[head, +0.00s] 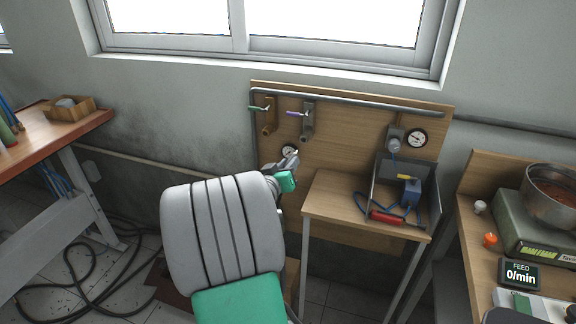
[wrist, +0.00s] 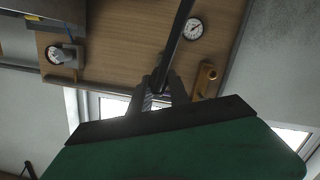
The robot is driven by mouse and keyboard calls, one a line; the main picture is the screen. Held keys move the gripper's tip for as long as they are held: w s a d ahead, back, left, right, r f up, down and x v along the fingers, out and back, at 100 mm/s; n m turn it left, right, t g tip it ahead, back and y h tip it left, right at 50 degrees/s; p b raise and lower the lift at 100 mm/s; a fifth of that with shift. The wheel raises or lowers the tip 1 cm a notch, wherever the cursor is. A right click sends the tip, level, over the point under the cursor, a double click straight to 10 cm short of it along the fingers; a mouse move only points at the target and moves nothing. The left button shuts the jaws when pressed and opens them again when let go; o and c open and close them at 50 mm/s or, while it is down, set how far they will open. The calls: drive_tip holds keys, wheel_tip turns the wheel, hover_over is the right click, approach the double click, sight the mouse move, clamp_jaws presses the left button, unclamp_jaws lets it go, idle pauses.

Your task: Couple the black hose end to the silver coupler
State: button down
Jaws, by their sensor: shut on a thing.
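My gripper (wrist: 160,97) is shut on the black hose end (wrist: 173,50), which shows in the wrist view as a dark length running up from between the fingers. In the head view my gripper (head: 291,159) is in front of the wooden panel, below the silver coupler (head: 307,130) with the purple lever. The hose end is hard to make out there. In the wrist view the silver coupler is not clearly visible behind the fingers and hose. I cannot tell whether hose and coupler touch. A brass coupler (head: 269,130) with a green lever is left of the silver one.
The wooden panel (head: 350,125) carries a pipe and a gauge (head: 416,138). A small table (head: 330,200) with a grey bin (head: 379,190) and red-handled tool (head: 388,217) stands right of my arm. A scale bench is farther right. Loose hose (head: 70,255) lies on the floor left.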

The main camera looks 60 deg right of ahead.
sight(294, 155)
drive_tip(key=shift+d, duration=0.4)
drive_tip(key=shift+w+d, duration=0.25)
drive_tip(key=shift+d, duration=0.95)
drive_tip(key=shift+w+d, duration=0.25)
drive_tip(key=shift+d, duration=0.9)
drive_tip(key=shift+b, duration=1.05)
drive_tip(key=shift+w+d+r+b, duration=0.15)
drive_tip(key=shift+d+b, duration=0.1)
drive_tip(key=shift+d, duration=0.6)
drive_tip(key=shift+w+d+f+b, duration=0.1)
drive_tip(key=shift+d+b, duration=0.1)
drive_tip(key=shift+d, duration=0.6)
drive_tip(key=c, duration=1.1)
unclamp_jaws()
drive_tip(key=shift+c, duration=0.2)
